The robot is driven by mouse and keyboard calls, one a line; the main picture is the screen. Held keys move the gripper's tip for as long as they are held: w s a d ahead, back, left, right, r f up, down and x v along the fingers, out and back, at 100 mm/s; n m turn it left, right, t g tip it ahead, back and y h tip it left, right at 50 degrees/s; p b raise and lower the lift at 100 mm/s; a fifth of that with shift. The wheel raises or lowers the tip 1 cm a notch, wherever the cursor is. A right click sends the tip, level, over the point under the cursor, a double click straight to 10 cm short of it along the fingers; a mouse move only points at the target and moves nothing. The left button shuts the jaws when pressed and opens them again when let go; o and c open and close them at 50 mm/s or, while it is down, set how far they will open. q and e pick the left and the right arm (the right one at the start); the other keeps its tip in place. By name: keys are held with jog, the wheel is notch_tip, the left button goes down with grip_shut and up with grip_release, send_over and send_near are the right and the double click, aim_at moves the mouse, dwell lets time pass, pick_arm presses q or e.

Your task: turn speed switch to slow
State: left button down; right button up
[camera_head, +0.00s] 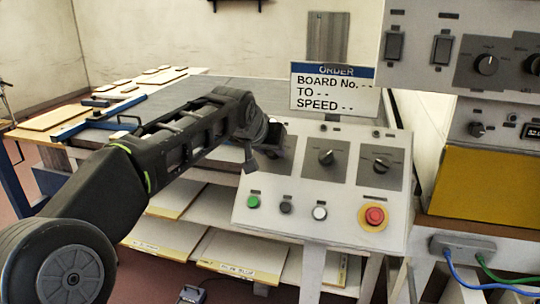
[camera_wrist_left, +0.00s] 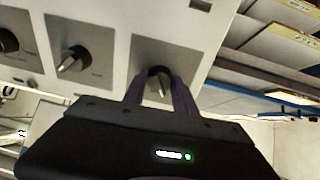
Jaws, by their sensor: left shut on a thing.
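The sloped white control panel (camera_head: 335,205) carries three dark rotary switches on grey plates: a middle one (camera_head: 326,157), a right one (camera_head: 381,163) and a left one hidden by my left gripper (camera_head: 264,150) in the head view. In the left wrist view my left gripper (camera_wrist_left: 159,88) is shut on that end switch (camera_wrist_left: 159,78), one finger on each side of its knob. The labels are too small to read, so I cannot tell which switch is the speed switch or its setting. My right gripper is not in view.
An order sign (camera_head: 333,88) stands behind the panel; its speed field shows dashes. Below the switches are a green button (camera_head: 253,202), a black one, a white one and a red emergency button (camera_head: 374,215). A second console (camera_head: 460,55) stands to the right.

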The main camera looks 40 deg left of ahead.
pick_arm(q)
jog(key=n+b, duration=0.2)
jog(key=n, duration=0.2)
jog(key=shift+f, duration=0.1)
jog(key=shift+n, duration=0.7)
jog(key=c, duration=1)
grip_release()
jog(key=v, duration=0.8)
